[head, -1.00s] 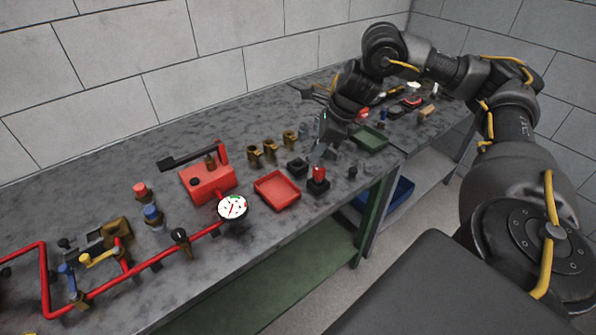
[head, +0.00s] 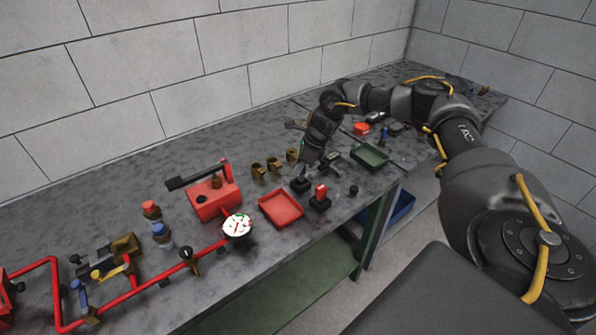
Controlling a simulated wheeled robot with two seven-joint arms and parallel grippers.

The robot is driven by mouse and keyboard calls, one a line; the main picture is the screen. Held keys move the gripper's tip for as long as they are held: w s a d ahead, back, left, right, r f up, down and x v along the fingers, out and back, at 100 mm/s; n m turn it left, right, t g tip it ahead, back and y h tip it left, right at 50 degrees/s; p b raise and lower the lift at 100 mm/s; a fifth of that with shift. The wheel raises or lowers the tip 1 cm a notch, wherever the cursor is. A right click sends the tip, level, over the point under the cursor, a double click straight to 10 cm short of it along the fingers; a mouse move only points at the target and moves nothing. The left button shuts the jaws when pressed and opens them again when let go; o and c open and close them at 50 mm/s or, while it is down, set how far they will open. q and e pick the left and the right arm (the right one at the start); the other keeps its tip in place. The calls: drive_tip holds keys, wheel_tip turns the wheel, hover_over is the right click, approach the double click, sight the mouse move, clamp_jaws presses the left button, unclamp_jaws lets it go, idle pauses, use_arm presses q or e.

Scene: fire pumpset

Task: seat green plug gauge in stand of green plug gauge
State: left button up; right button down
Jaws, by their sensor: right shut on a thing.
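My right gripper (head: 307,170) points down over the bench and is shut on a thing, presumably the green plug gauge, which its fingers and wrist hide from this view. A black block-shaped stand (head: 299,186) sits just below the fingertips. I cannot tell whether the held thing touches it or is still apart. Beside it, a red plug gauge (head: 321,190) stands upright in a similar black stand (head: 320,204). My left gripper is not in view.
A red tray (head: 281,207) lies left of the stands and a green tray (head: 369,155) to the right. Several brass fittings (head: 274,164) stand behind. A small black knob (head: 354,190) is near the front edge. A red pump (head: 213,199) and gauge dial (head: 237,225) are further left.

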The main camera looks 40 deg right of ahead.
drive_tip(key=shift+w+f, duration=0.15)
wheel_tip(320, 180, down, 3)
drive_tip(key=shift+w+r+p, duration=0.1)
drive_tip(key=shift+p, duration=0.9)
drive_tip(key=shift+f, duration=0.25)
drive_tip(key=shift+f, duration=0.15)
drive_tip(key=c, duration=1.2)
unclamp_jaws()
drive_tip(key=shift+o, duration=0.2)
